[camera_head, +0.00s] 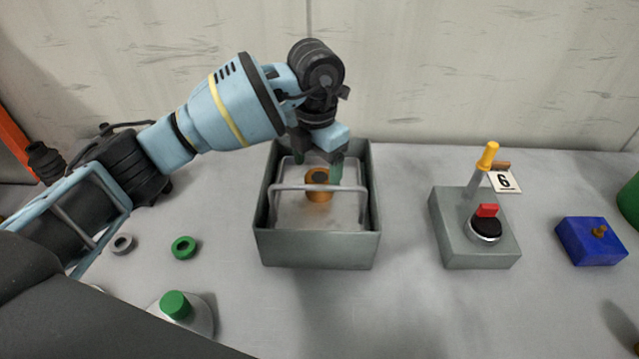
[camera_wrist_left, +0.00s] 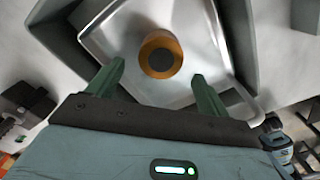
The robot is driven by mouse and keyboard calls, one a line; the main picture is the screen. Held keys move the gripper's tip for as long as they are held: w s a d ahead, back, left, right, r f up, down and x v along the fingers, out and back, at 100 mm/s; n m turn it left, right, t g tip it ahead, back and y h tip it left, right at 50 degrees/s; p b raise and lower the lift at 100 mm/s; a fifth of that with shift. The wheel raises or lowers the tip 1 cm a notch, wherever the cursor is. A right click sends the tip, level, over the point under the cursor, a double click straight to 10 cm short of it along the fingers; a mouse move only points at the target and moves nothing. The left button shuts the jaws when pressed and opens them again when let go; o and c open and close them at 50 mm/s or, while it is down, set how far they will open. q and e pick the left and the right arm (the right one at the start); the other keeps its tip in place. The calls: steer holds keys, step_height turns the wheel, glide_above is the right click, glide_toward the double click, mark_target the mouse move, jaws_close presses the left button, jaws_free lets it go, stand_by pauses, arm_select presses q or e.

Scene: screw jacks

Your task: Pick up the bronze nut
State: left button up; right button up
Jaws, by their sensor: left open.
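The bronze nut (camera_head: 319,184) sits inside the grey open box (camera_head: 318,250), on a metal plate with a raised handle bar (camera_head: 318,187). My left gripper (camera_head: 319,170) is over the box with its green fingers pointing down at the nut's back side. In the left wrist view the bronze nut (camera_wrist_left: 161,58) shows as an orange ring with a dark centre. It lies beyond and between the two open green fingertips of my left gripper (camera_wrist_left: 158,75). Nothing is between the fingers. My right gripper does not show.
Right of the box stand a grey control box (camera_head: 450,230) with a yellow-tipped lever and red switch, a number 6 card (camera_head: 508,181) and a blue block (camera_head: 580,243).

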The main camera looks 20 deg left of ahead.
mark_target(319, 177)
arm_select(q)
steer(key=f, duration=0.3)
steer(key=w+f, duration=0.1)
steer(key=f, duration=0.1)
steer(key=shift+d, duration=0.15)
steer(key=shift+r, duration=0.1)
jaws_close()
steer(key=shift+r, duration=5.05)
